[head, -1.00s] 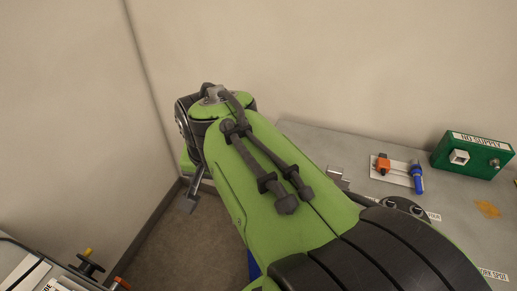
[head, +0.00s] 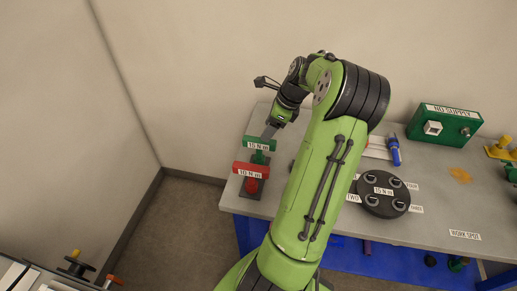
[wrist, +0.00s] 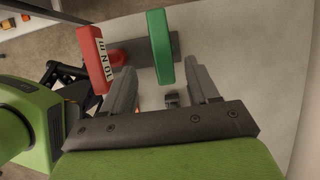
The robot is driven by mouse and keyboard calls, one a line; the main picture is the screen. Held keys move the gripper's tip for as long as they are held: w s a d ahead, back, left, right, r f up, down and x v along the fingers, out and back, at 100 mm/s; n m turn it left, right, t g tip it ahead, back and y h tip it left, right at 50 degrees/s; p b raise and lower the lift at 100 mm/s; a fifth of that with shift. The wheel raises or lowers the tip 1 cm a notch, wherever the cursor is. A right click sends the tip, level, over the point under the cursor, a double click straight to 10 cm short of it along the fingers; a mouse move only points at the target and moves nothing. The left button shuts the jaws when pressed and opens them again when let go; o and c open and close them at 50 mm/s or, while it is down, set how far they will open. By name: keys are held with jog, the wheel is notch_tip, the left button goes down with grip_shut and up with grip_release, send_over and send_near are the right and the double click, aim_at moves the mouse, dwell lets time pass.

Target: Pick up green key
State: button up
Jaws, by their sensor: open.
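The green key (head: 259,144) is a green T-shaped bar with a "15 N m" label, standing in a dark holder at the left end of the grey table. It also shows in the wrist view (wrist: 159,47) as a long green bar. The red key (head: 251,170), labelled "10 N m", stands beside it in the same holder, and shows at left in the wrist view (wrist: 94,58). My gripper (head: 269,131) is just above and behind the green key. In the wrist view my gripper (wrist: 163,75) is open, with the green bar's near end between its fingertips; contact cannot be told.
A dark round flange (head: 383,196) with several bolts sits mid-table. A green "NO SUPPLY" box (head: 444,124) and a blue-handled tool (head: 394,150) stand farther back. The table's left edge is close to the keys. The wall is behind.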

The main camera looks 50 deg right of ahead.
aim_at(257, 147)
jog(key=x, duration=0.3)
jog(key=b+x, duration=0.1)
jog(key=x, duration=0.3)
jog(key=b+x, duration=0.1)
jog(key=x, duration=0.3)
jog(key=shift+d+f, duration=0.25)
jog(key=shift+r, duration=0.1)
grip_shut()
